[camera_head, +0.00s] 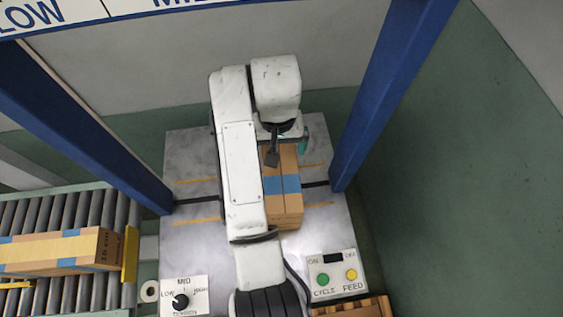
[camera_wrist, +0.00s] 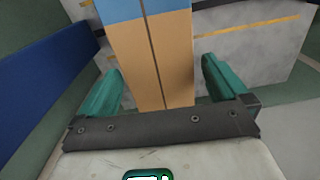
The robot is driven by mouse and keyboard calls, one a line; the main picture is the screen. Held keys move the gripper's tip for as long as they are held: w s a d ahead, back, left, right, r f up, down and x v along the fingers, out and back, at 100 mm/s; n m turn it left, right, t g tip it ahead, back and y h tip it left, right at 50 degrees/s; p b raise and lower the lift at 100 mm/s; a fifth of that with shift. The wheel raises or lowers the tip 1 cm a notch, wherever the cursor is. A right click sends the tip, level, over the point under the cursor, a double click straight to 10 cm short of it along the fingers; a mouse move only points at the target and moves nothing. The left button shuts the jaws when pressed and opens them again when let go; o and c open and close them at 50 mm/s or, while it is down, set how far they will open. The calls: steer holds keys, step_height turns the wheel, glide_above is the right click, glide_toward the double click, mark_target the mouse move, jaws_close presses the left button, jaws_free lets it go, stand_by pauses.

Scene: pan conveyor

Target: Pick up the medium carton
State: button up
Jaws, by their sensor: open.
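A brown carton (camera_head: 285,205) with a blue band lies on the grey marble-patterned plate between two blue posts; no size mark on it is readable. My gripper (camera_head: 288,143) is at its far end, and my arm hides the carton's left side. In the wrist view the carton (camera_wrist: 152,60) runs between the two open teal fingers of my gripper (camera_wrist: 163,68), one on each side. Gaps show beside the carton, and I cannot tell how deep the fingers reach.
Another carton (camera_head: 85,249) with tape lies on the roller conveyor (camera_head: 70,212) at the left. The blue left post (camera_head: 80,125) and right post (camera_head: 392,90) flank the plate (camera_head: 190,250). A dial panel (camera_head: 184,296) and a button panel (camera_head: 333,274) are at the near edge.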

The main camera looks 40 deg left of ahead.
step_height(320, 180, down, 6)
steer(key=p, duration=0.1)
stand_by(0.4)
steer(key=shift+w, duration=0.1)
steer(key=c, duration=1.3)
steer(key=shift+r, duration=0.2)
